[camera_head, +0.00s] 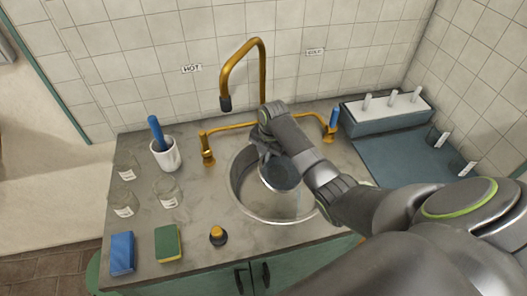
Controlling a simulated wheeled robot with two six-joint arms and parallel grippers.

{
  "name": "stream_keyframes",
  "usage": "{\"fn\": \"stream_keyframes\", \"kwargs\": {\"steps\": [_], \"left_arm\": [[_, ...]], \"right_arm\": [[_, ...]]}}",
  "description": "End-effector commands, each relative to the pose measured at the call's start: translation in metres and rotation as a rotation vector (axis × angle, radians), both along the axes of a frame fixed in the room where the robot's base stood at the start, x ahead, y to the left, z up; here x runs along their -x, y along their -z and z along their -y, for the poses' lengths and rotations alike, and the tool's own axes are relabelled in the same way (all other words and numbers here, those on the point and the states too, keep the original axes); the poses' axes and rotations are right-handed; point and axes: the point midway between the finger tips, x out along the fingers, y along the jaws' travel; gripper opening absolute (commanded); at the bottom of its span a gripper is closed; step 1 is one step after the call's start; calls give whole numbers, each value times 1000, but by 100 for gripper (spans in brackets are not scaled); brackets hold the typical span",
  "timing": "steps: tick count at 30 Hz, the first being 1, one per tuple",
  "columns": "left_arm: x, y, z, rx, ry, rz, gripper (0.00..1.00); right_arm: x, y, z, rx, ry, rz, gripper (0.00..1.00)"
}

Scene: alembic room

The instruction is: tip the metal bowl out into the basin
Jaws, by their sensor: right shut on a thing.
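The round metal basin (246,204) is set into the grey counter below a brass faucet. The metal bowl (279,177) is over the basin, tilted, with its opening partly facing me. My right gripper (266,152) is at the bowl's upper left edge, shut on the bowl. My right arm comes in from the lower right and covers part of the basin's right side. Whether anything is inside the bowl is hard to tell. My left gripper is not in view.
The brass faucet (262,70) arches behind the basin, with a blue handle (333,117) at right. A white cup (166,155) with a blue-handled tool, several glass jars (168,191), a blue sponge (122,253) and a green sponge (167,243) stand left. A rack (385,116) stands right.

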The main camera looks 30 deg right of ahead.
Motion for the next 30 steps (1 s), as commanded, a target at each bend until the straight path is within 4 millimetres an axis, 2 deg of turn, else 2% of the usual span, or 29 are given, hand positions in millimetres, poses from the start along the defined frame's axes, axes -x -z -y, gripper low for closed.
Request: {"fn": "stream_keyframes", "kwargs": {"steps": [1,6,15,25,30], "left_arm": [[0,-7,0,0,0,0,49],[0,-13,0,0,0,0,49],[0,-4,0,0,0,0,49],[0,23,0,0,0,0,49],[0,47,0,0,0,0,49]], "right_arm": [[2,-7,1,-6,1,30,0],[7,-18,3,-37,0,137,0],[21,-26,7,-99,0,343,0],[41,-38,12,-183,-1,625,0],[50,-36,15,-214,-1,737,0]]}}
